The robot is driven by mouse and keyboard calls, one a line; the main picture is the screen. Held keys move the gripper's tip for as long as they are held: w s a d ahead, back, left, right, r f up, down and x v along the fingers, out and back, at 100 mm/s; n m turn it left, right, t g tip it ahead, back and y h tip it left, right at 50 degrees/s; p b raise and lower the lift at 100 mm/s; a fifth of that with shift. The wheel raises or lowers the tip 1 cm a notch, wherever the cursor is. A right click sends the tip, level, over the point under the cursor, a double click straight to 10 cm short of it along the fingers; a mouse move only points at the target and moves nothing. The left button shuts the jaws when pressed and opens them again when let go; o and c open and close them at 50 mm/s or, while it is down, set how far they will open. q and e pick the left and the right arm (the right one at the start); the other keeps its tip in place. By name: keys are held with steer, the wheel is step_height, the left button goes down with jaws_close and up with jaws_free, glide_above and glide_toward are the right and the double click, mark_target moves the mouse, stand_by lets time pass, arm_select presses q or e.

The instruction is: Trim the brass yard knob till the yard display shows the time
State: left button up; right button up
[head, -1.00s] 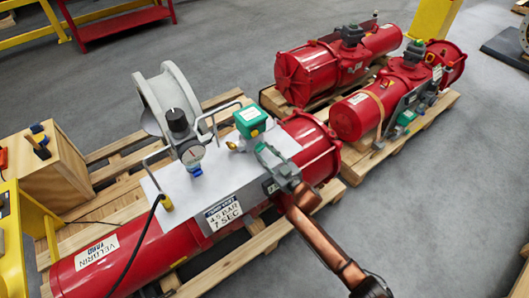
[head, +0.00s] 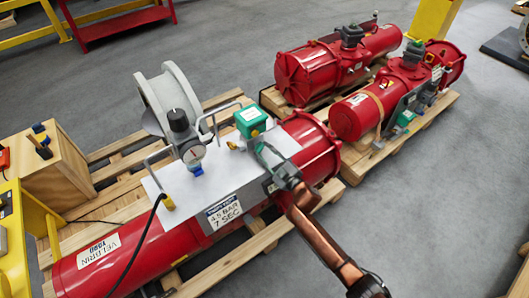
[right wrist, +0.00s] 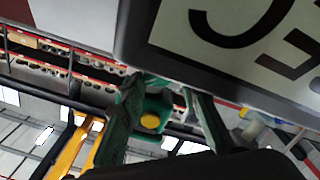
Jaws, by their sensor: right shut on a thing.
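My right gripper (head: 264,154) reaches in from the lower right, beside the white plate on the big red actuator. In the right wrist view its green fingers (right wrist: 163,118) are on either side of a small round brass-coloured knob (right wrist: 150,121), and it is shut on it. A green box (head: 250,119) with a pale top face stands just behind the gripper; I cannot read that face. A framed sign (head: 224,212) reads 4.5 BAR, 7 SEC, and part of it fills the upper right of the wrist view. My left gripper is not in view.
A black cable hangs at the left. More red actuators (head: 365,112) lie on pallets behind. Grey floor is free at right.

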steer(key=shift+f, duration=0.1)
steer(key=o, duration=1.2)
steer(key=shift+c, duration=0.2)
steer(key=shift+s, duration=0.1)
